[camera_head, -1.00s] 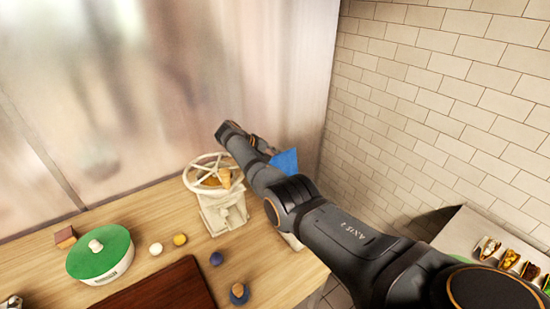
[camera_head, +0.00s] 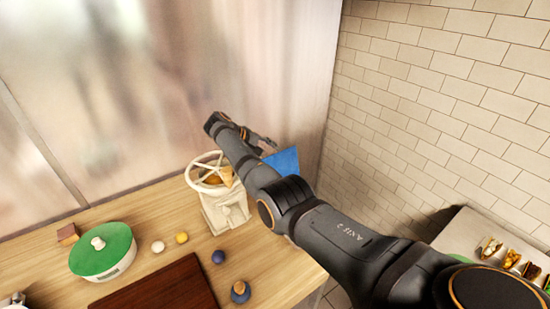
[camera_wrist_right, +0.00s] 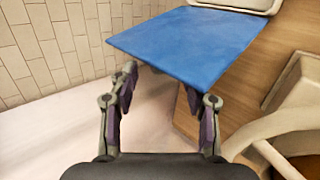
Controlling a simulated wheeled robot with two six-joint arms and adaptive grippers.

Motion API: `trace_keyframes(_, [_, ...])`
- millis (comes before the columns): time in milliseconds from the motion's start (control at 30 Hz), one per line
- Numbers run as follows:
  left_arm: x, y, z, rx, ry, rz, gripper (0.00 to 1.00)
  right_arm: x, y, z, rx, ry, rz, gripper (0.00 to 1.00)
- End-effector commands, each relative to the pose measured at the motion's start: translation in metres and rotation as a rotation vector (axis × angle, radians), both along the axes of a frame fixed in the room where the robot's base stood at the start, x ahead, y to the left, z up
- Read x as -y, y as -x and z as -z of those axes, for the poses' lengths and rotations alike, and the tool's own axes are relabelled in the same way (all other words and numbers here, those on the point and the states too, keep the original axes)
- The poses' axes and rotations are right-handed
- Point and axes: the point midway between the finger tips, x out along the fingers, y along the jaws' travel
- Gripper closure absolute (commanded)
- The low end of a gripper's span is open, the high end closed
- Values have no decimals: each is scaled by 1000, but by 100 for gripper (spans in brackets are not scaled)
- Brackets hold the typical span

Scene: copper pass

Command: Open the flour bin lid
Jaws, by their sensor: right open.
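A flat blue panel (camera_head: 283,161), which looks like the flour bin lid, shows tilted beyond my right forearm. In the right wrist view the blue lid (camera_wrist_right: 190,43) fills the upper middle, with a pale rim behind it. My right gripper (camera_wrist_right: 165,92) is open, its fingertips at the near edge of the lid, with nothing seen held between them. Whether they touch it I cannot tell. In the head view the right gripper (camera_head: 264,139) is just above and left of the lid. The bin body is mostly hidden by my arm. My left gripper is not in view.
A cream mill with a spoked wheel (camera_head: 208,172) stands close left of my right arm. A green-lidded pot (camera_head: 102,250), a brown board (camera_head: 165,290) and small balls lie on the wooden counter. A tiled wall (camera_head: 440,90) rises at the right.

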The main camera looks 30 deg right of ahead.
Motion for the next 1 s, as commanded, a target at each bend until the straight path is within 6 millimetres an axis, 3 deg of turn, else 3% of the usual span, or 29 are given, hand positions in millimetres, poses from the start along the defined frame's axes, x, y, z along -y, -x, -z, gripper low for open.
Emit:
trace_keyframes(133, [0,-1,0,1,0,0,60,-28,-1,-27,4,-1,-4,52])
trace_keyframes(333, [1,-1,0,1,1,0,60,-51,-1,-50,1,0,-1,52])
trace_keyframes(1000, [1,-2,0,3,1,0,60,-57,0,-55,1,0,-1,52])
